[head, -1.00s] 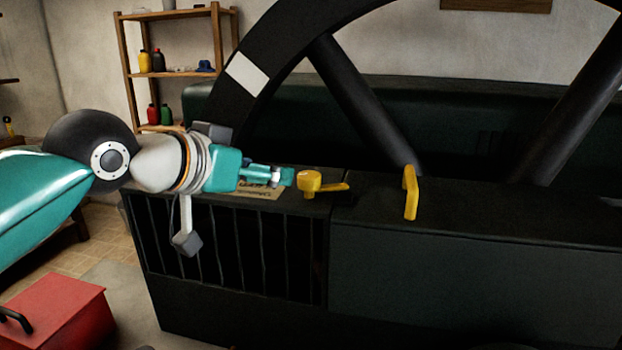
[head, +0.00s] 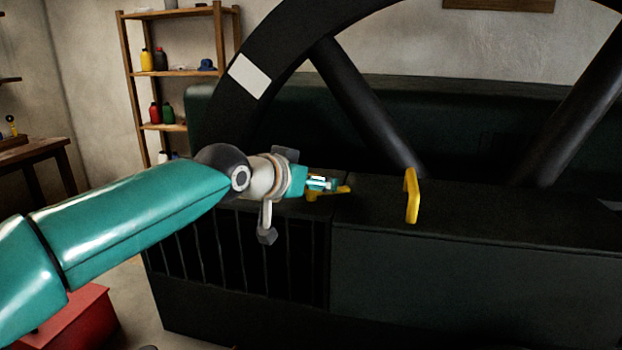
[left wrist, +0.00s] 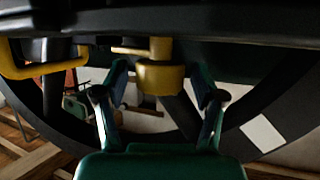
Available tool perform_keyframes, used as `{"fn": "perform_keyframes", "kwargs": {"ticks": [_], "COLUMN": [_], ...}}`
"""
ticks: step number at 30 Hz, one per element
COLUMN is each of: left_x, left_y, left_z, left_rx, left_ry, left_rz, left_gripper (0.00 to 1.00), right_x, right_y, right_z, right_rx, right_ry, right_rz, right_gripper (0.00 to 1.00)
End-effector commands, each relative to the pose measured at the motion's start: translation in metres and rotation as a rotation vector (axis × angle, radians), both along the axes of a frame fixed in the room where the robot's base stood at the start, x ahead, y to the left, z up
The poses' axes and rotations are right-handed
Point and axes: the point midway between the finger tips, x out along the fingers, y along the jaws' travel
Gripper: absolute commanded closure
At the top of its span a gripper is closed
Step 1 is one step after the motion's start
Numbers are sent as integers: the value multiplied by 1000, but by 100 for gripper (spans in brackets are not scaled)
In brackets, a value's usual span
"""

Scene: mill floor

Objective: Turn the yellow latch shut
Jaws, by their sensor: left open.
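The yellow latch (head: 343,189) sits on the top front edge of the dark machine, its lever pointing right in the head view. My left gripper (head: 325,183) is at the latch and hides most of its round body. In the left wrist view, the latch (left wrist: 160,78) stands between the two open fingers of my left gripper (left wrist: 160,88), with a gap visible on each side. Its lever points left there. I cannot tell whether a finger touches it. My right gripper is in neither view.
A yellow upright handle (head: 411,195) stands on the machine lid (head: 470,215) right of the latch; it also shows in the left wrist view (left wrist: 40,68). A barred opening (head: 235,255) lies below my gripper. A large spoked wheel (head: 365,105) rises behind. A red box (head: 85,312) stands on the floor.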

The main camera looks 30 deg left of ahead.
Motion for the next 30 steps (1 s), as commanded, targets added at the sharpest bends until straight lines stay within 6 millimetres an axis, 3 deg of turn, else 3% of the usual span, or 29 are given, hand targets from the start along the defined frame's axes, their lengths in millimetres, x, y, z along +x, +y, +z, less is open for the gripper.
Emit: {"fn": "perform_keyframes", "kwargs": {"ticks": [4, 15, 30], "left_x": [0, 0, 0], "left_y": [0, -1, 1], "left_z": [0, 0, -4], "left_rx": [0, 1, -3], "left_ry": [0, 0, 14], "left_rz": [0, -1, -107], "left_gripper": [30, 91, 91], "right_x": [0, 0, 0], "right_y": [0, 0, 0], "right_z": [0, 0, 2], "right_rx": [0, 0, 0], "right_ry": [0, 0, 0], "right_rz": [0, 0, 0], "right_gripper": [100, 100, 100]}}
